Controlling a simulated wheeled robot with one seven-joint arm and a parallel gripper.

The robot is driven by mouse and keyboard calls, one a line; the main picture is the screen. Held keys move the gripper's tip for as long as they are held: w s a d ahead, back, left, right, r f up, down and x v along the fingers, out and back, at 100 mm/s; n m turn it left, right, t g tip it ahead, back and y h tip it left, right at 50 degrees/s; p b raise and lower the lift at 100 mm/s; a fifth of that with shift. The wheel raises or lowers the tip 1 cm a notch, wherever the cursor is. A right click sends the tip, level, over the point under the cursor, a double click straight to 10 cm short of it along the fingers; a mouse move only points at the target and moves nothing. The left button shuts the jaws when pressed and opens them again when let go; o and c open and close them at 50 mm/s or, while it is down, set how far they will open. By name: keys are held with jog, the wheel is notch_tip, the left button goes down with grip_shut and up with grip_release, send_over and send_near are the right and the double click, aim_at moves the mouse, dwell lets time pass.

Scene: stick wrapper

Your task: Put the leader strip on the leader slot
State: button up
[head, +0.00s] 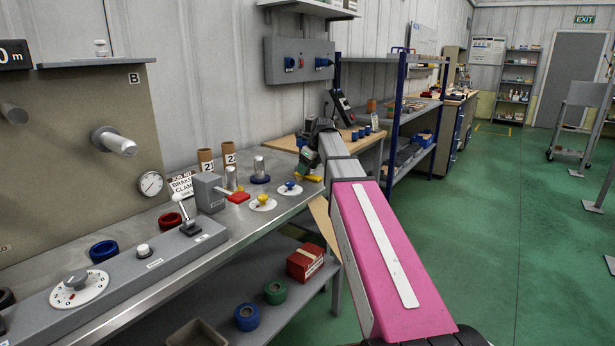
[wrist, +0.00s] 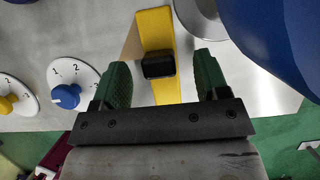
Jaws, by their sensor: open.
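A yellow strip (wrist: 154,28) with a black block (wrist: 158,66) on it lies on the steel bench; it is probably the leader strip. A bit of its yellow shows in the head view (head: 311,178) below my gripper (head: 306,160). In the wrist view my gripper (wrist: 162,72) is open, with one green finger on each side of the black block and gaps on both sides. Contact with the strip cannot be told. I cannot pick out the leader slot for sure.
Beside the strip are a blue-knob dial (wrist: 66,95), a yellow-knob dial (wrist: 12,102) and a large blue round thing (wrist: 275,35). A shelf below holds tape rolls.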

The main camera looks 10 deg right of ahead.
jog(key=shift+w+a+f, duration=0.15)
jog(key=shift+a+f, duration=0.05)
jog(key=shift+f, duration=0.4)
jog(key=c, duration=1.1)
jog(key=shift+r, duration=0.2)
jog(key=shift+r, duration=0.65)
notch_tip(320, 180, up, 3)
jog(key=shift+f, duration=0.15)
jog(key=s+a+r, duration=0.2)
jog(key=a, duration=0.1)
jog(key=s+a+r, duration=0.2)
jog(key=a, duration=0.1)
jog(key=s+a+r, duration=0.2)
jog(key=a, duration=0.1)
jog(key=shift+s+a+r, duration=0.25)
jog(key=shift+a+r, duration=0.1)
